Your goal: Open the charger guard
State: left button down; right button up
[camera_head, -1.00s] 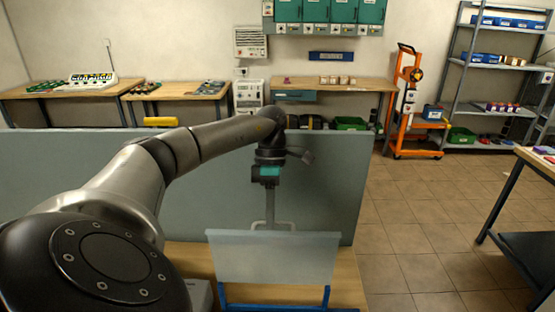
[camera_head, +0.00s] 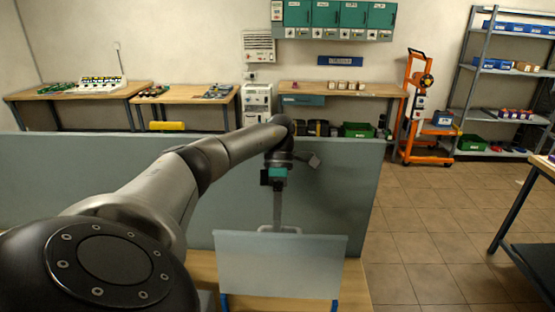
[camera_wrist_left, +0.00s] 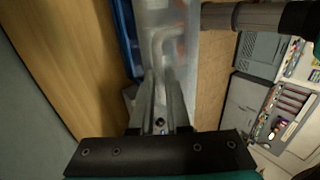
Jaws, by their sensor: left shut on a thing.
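The charger guard is a pale see-through panel (camera_head: 280,266) at the bottom middle of the head view, between blue frame posts at its lower corners. A light bar handle (camera_head: 290,230) stands at its top edge. My left gripper (camera_head: 278,222) reaches down from above and is shut on this handle. In the left wrist view, the fingers (camera_wrist_left: 161,105) close around the bent handle (camera_wrist_left: 161,40), with the clear panel behind it. The charger under the panel cannot be made out clearly. My right gripper is not in view.
A grey-green partition (camera_head: 345,195) stands close behind the guard. The wooden bench top (camera_head: 355,285) shows beside the panel. A dark-legged table (camera_head: 520,215) is at the right edge, with free tiled floor (camera_head: 420,240) between. An orange trolley (camera_head: 413,120) stands farther back.

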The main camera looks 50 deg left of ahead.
pick_arm(q)
jog(key=shift+s+f, duration=0.15)
jog(key=c, duration=0.9)
grip_release()
jog(key=shift+a, duration=0.1)
jog(key=shift+p+v, duration=1.95)
jog(key=shift+v, duration=1.9)
